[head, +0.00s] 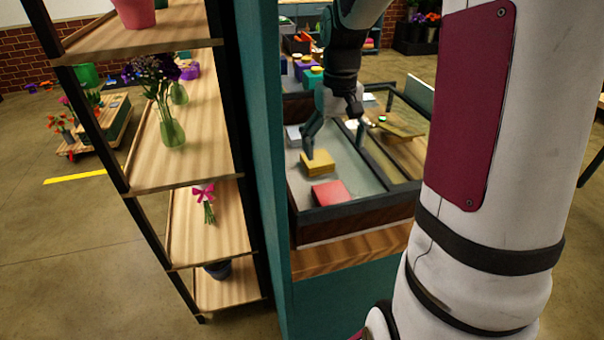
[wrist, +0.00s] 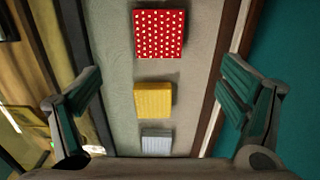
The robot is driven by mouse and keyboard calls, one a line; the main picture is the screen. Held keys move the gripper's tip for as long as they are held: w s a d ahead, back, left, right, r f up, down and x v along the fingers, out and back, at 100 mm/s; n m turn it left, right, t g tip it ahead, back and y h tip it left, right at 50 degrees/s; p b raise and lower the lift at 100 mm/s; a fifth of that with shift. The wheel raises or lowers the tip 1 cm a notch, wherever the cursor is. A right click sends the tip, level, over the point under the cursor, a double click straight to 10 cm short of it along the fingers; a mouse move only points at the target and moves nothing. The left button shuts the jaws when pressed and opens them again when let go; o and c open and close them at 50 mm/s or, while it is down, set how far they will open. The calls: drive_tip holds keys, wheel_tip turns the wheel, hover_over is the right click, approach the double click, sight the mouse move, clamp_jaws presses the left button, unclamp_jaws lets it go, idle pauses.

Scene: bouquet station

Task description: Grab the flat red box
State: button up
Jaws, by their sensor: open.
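The flat red box (head: 330,192) lies in the near end of a dark-rimmed tray in the head view. In the wrist view the red box (wrist: 159,34) shows white dots on its top and sits at the top centre. My gripper (head: 335,142) is open and empty above the tray in the head view. Its two fingers stand wide apart in the wrist view (wrist: 162,108), with the red box beyond them toward the top of the picture. A yellow box (wrist: 153,100) lies between the red box and a grey-white box (wrist: 156,141), all in one row.
The tray's dark rim (head: 350,210) runs around the boxes. A teal post (head: 262,150) and a wooden shelf unit with a glass vase (head: 172,130) stand to the left.

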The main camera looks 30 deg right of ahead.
hover_over(332, 192)
drive_tip(key=f, duration=0.8)
drive_tip(key=shift+w+a+f, duration=0.1)
drive_tip(key=shift+w+f, duration=0.05)
drive_tip(key=shift+w, duration=0.05)
drive_tip(key=shift+s+f, duration=0.15)
drive_tip(key=shift+f, duration=1.15)
drive_tip(key=shift+s+f, duration=0.1)
drive_tip(key=shift+f, duration=1.2)
drive_tip(key=c, duration=1.3)
